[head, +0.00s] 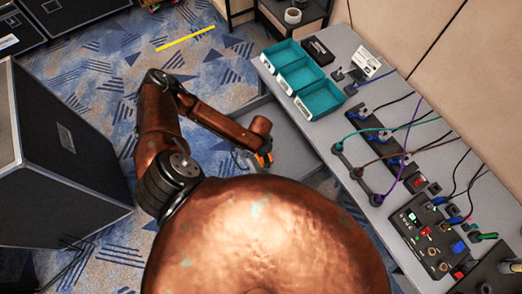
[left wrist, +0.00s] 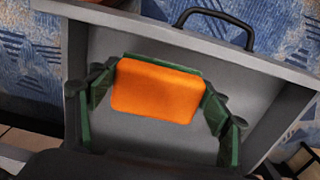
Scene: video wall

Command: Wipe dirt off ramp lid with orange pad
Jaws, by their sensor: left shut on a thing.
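The orange pad (left wrist: 158,91) is a rounded block held between the green fingers of my left gripper (left wrist: 157,98) in the left wrist view. In the head view my left gripper (head: 257,160) is small, with a bit of orange at its tip. No clear dirt shows; the pad and fingers hide part of the lid. My right gripper is not in view.
A grey table (head: 345,120) on the right carries teal trays (head: 322,99), cables and a control box (head: 430,232). A black case (head: 60,150) stands at left. Patterned carpet is open between.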

